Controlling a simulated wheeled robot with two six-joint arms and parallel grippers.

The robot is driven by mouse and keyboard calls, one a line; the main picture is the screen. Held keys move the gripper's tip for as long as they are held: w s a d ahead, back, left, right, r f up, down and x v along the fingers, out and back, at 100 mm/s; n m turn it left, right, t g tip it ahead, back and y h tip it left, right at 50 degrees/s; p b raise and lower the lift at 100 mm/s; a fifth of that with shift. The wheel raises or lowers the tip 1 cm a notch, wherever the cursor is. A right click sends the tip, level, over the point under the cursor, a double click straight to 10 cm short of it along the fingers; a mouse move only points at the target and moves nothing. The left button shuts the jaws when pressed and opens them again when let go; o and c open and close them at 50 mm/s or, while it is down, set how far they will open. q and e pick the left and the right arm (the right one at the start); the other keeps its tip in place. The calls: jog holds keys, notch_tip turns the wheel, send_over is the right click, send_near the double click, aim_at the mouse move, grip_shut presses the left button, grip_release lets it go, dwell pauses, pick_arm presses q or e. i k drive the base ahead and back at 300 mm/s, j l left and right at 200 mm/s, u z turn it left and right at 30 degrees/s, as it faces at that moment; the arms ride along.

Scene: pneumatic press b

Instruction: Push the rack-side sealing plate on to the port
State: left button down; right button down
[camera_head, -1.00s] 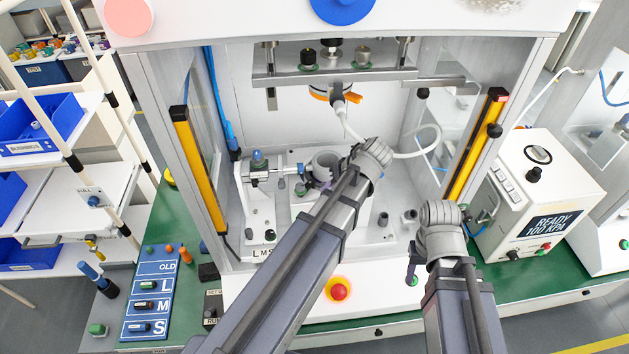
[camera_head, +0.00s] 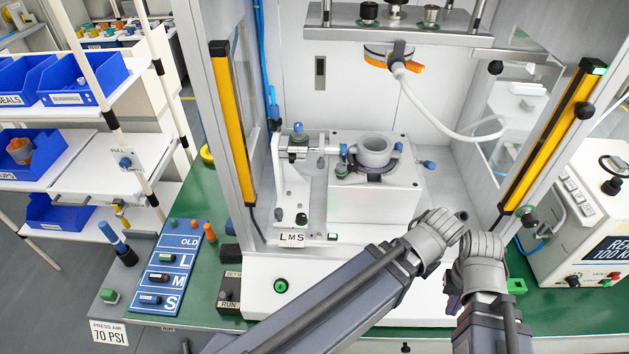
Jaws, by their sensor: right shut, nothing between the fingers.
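The port is on the grey round housing (camera_head: 374,150) on the white block in the press. On its rack side, to the left, a small blue-edged plate (camera_head: 343,151) sits at the end of a pale rod from the clamp unit (camera_head: 299,148). The plate is close to the housing; I cannot tell whether it touches. My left gripper (camera_head: 438,236) is in front of the block, to the lower right, clear of the plate; its fingers are hidden. My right gripper (camera_head: 454,292) is beside it at the press's front edge, shut and empty, its fingers mostly hidden.
A press head with an orange ring (camera_head: 394,60) and white hose hangs above the housing. Yellow light-curtain posts (camera_head: 233,135) (camera_head: 549,145) flank the opening. A blue L/M/S board (camera_head: 172,275) lies left on the green bench; a pressure unit (camera_head: 590,205) stands right.

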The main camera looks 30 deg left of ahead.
aim_at(329, 153)
jog(key=k+l, duration=0.1)
jog(key=k, duration=0.4)
jog(key=u, duration=2.1)
